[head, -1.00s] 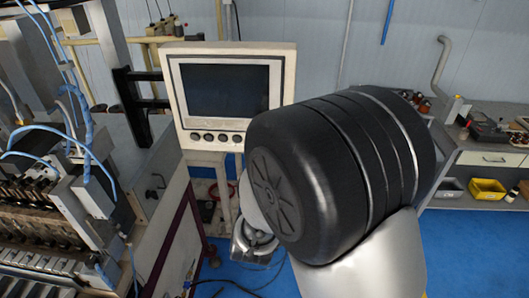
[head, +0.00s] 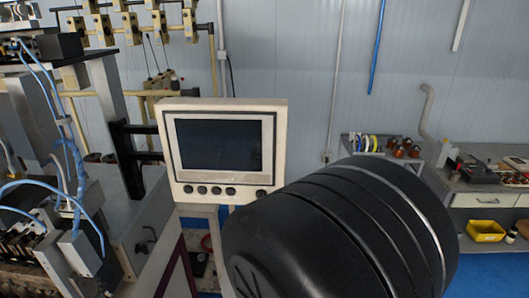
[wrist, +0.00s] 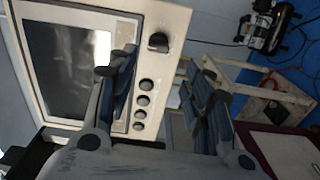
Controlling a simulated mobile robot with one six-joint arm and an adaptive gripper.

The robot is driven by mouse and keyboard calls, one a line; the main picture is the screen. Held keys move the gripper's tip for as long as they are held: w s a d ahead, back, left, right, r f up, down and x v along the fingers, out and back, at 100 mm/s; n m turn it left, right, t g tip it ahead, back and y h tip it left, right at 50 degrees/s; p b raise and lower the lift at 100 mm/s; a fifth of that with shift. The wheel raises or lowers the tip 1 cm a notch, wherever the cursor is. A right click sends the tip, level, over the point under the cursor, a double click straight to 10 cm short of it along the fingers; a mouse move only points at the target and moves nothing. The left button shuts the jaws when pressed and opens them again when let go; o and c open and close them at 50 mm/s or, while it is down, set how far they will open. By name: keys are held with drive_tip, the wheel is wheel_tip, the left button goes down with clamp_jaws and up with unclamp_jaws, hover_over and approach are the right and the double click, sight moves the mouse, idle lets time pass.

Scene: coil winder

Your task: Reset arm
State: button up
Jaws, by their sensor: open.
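My gripper (wrist: 168,85) shows in the wrist view with its two blue-grey fingers spread apart and nothing between them. The left finger overlaps the control panel (wrist: 178,12) in that picture; I cannot tell the distance between them. The panel is a cream box with a dark screen and a row of black knobs, and in the head view (head: 225,105) it stands left of centre. My own black arm joint fills the lower middle of the head view and hides what is behind it. My gripper does not show in the head view.
A winding machine (head: 85,175) with blue hoses stands at the left. A grey workbench (head: 480,187) with tools and a yellow bin (head: 486,231) is at the right. The wrist view shows a cream frame (wrist: 255,85) and a small machine (wrist: 268,25) on the blue floor.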

drive_tip(key=s+d+f+m+g+b, duration=0.2)
drive_tip(key=s+d+m+g, duration=0.4)
drive_tip(key=s, duration=0.7)
drive_tip(key=s+d+f+m+g+b, duration=0.3)
drive_tip(key=s+d+m+g+b, duration=0.2)
drive_tip(key=s+d+m, duration=0.6)
drive_tip(key=shift+s+d+f+g+y, duration=0.2)
drive_tip(key=shift+s+g+y, duration=0.1)
drive_tip(key=shift+s+g, duration=0.75)
